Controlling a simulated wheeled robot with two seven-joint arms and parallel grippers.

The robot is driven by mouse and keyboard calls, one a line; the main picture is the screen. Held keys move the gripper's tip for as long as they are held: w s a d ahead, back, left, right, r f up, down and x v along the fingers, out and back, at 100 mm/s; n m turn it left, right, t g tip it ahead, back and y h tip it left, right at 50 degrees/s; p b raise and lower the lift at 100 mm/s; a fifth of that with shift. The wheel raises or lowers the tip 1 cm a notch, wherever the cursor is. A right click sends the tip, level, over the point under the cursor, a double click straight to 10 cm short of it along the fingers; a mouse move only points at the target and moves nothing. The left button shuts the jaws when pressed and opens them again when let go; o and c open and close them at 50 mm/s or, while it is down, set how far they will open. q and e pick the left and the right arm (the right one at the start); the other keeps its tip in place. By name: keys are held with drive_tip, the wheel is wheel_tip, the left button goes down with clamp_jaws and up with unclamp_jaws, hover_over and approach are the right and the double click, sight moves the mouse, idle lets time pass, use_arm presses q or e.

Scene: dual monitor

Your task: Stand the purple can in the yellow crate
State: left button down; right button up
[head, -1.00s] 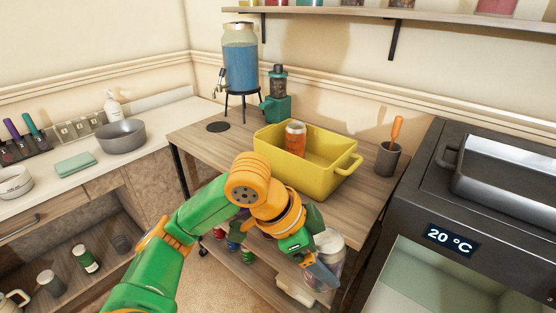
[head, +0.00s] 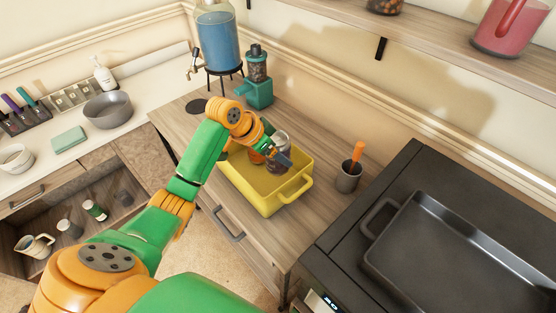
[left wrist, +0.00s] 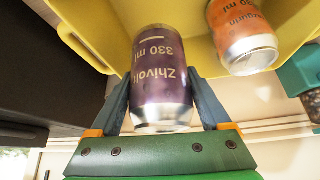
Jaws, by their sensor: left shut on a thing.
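The yellow crate (head: 262,198) stands on the wooden counter. My left gripper (head: 281,157) is over the crate and is shut on the purple can (head: 281,138). In the left wrist view the purple can (left wrist: 161,70) sits between the two fingers (left wrist: 160,108), with the yellow crate (left wrist: 100,30) around and behind it. An orange can (left wrist: 243,38) is in the crate beside the purple can, with a gap between them; in the head view the orange can (head: 256,157) is partly hidden by my arm. I cannot tell whether the purple can touches the crate floor. My right gripper is not in view.
A grey cup with an orange-handled tool (head: 349,175) stands right of the crate. A teal grinder (head: 257,85) and a blue drink dispenser (head: 218,45) stand behind. A dark oven with a black pan (head: 455,245) is at the right.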

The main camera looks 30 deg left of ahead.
sight(267, 167)
use_arm(q)
drive_tip(key=f, duration=0.2)
drive_tip(key=s+f, duration=0.1)
drive_tip(key=f, duration=0.3)
drive_tip(key=shift+s+a+f, duration=0.1)
drive_tip(key=shift+s+a, duration=0.2)
drive_tip(key=shift+a, duration=0.1)
drive_tip(key=shift+w+d+f, duration=0.15)
drive_tip(key=shift+w+f, duration=0.1)
drive_tip(key=shift+w, duration=0.1)
drive_tip(key=shift+s, duration=0.1)
unclamp_jaws()
drive_tip(key=shift+s, duration=0.15)
drive_tip(key=shift+r, duration=0.3)
drive_tip(key=v, duration=1.1)
drive_tip(key=shift+s+r+p, duration=0.2)
drive_tip(key=shift+r+p, duration=0.05)
drive_tip(key=shift+p, duration=0.1)
